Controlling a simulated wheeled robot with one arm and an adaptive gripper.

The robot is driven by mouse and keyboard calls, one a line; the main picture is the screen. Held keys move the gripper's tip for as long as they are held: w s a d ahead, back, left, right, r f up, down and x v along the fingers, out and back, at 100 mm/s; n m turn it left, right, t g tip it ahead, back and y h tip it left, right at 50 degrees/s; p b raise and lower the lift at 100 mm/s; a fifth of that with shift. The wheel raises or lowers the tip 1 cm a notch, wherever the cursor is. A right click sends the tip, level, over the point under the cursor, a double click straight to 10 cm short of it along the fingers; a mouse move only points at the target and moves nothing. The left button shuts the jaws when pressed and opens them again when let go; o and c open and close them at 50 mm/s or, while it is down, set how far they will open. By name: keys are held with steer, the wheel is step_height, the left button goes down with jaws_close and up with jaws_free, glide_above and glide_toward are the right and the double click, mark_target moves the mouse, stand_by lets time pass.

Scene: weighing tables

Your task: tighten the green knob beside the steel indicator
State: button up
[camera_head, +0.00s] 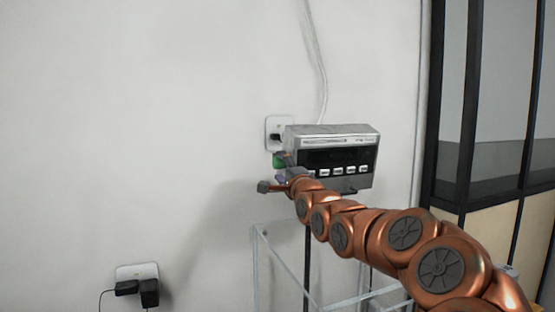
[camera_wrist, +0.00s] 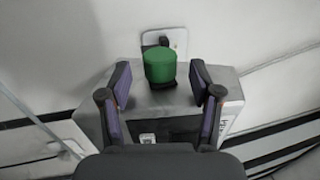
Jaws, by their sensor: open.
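The steel indicator (camera_head: 330,157) is a grey box with a dark display and a row of light buttons, mounted against the wall. The green knob (camera_head: 279,160) shows at the indicator's left side, partly hidden by my gripper (camera_head: 273,173). In the wrist view the green knob (camera_wrist: 160,68) is a short upright-looking cylinder on a dark base, with the indicator (camera_wrist: 165,101) behind and below it. My gripper (camera_wrist: 160,84) is open, its purple-padded fingers to either side of the knob. I see gaps between the fingers and the knob.
A white wall socket (camera_head: 273,127) with a black plug is just behind the knob. A cable (camera_head: 318,60) runs up the wall. A clear-sided frame (camera_head: 262,265) stands below the indicator. Another socket (camera_head: 138,271) with plugs is low left. The wall at left is bare.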

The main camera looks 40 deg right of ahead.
mark_target(279, 167)
steer(key=shift+p+x, duration=0.65)
steer(key=shift+x, duration=1.2)
steer(key=c, duration=1.2)
steer(key=shift+a+f, duration=0.1)
steer(key=shift+t+b, duration=0.4)
steer(key=shift+b, duration=0.3)
steer(key=shift+f+t+b, duration=0.2)
steer(key=shift+t+b, duration=0.5)
steer(key=shift+b, duration=0.3)
steer(key=shift+r+t, duration=0.2)
steer(key=shift+t, duration=0.2)
